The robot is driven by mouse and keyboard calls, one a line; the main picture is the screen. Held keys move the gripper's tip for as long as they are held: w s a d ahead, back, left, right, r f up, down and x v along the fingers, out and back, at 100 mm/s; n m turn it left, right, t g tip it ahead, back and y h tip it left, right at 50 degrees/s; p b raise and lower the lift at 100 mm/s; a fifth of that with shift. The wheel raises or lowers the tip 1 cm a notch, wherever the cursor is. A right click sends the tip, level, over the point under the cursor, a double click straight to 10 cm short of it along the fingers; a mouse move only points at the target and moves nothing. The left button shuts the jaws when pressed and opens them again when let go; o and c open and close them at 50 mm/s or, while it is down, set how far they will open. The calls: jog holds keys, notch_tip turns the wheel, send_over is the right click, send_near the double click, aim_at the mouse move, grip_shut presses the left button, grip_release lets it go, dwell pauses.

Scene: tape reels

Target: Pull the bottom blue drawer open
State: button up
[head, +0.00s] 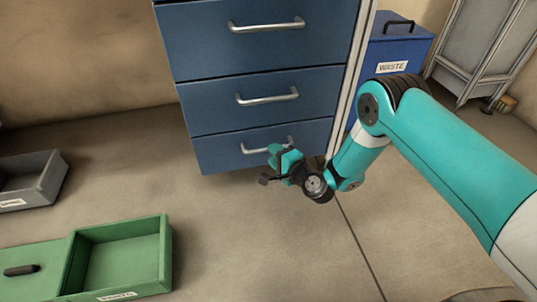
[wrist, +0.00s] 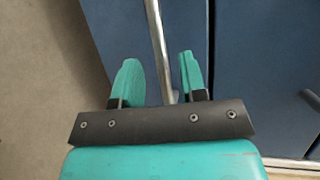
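The bottom blue drawer (head: 215,155) is the lowest front of a blue cabinet and looks flush with the drawers above. Its silver bar handle (head: 255,149) is partly covered by my gripper (head: 274,165) in the head view. In the wrist view, the drawer front (wrist: 185,25) lies behind my gripper (wrist: 158,78). There the handle (wrist: 157,35) runs down between the two teal fingers, with a gap on each side. The fingers are open, and I see no contact with the bar.
The middle drawer (head: 210,108) and upper drawer (head: 200,45) have similar handles. A blue waste bin (head: 405,50) stands right of the cabinet. A green open tray (head: 165,250) and a grey bin (head: 45,185) lie on the floor at left. Floor before the drawer is clear.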

jog(key=shift+b+x, duration=0.65)
jog(key=shift+x, duration=1.35)
grip_shut()
